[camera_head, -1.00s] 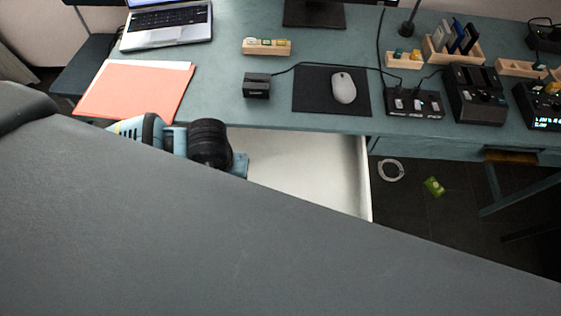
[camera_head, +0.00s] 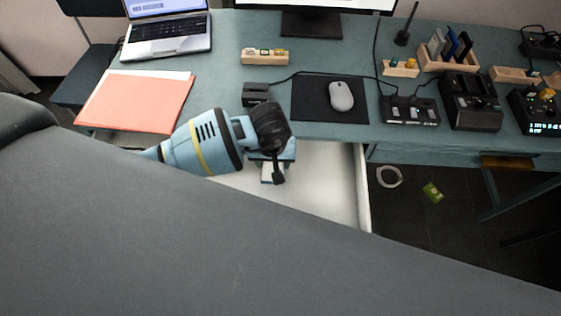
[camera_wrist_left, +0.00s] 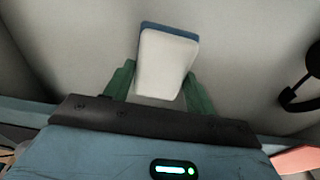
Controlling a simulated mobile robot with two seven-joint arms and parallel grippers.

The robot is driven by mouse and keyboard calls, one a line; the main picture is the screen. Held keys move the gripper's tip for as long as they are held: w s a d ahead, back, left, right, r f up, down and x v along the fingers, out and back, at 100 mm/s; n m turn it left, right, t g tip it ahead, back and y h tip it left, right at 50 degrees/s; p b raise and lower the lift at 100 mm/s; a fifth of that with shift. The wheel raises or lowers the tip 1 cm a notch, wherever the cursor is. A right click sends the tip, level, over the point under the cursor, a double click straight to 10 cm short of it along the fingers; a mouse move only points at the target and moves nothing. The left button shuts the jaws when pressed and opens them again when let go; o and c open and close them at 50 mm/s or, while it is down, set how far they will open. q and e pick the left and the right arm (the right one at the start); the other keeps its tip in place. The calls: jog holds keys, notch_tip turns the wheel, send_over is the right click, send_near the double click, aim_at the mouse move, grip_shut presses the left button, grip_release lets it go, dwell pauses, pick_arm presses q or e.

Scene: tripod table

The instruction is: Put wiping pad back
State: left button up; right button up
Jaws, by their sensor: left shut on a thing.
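The wiping pad (camera_wrist_left: 165,65) shows in the left wrist view as a white block with a blue layer along its far edge. My left gripper (camera_wrist_left: 158,82) is shut on it, with one green finger on each side. In the head view my left gripper (camera_head: 272,167) and the pale pad (camera_head: 267,178) are over the open white drawer (camera_head: 325,190) under the desk. I cannot tell whether the pad touches the drawer floor. The foreground hides the drawer's near part. My right gripper is not in view.
The desk edge (camera_head: 330,137) is just behind my left gripper. A mouse (camera_head: 341,96) on a black mat, a small black box (camera_head: 256,94) and an orange folder (camera_head: 136,102) lie on the desk. A dark curved thing (camera_wrist_left: 305,80) shows in the wrist view.

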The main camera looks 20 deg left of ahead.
aim_at(281, 164)
pick_arm(q)
jog(key=shift+w+d+f, duration=0.1)
jog(key=shift+w+d, duration=0.55)
jog(key=shift+w, duration=0.3)
notch_tip(281, 164, down, 4)
jog(key=shift+r, duration=0.25)
jog(key=shift+w, duration=0.1)
jog(key=shift+f, duration=0.15)
jog(key=o, duration=1.3)
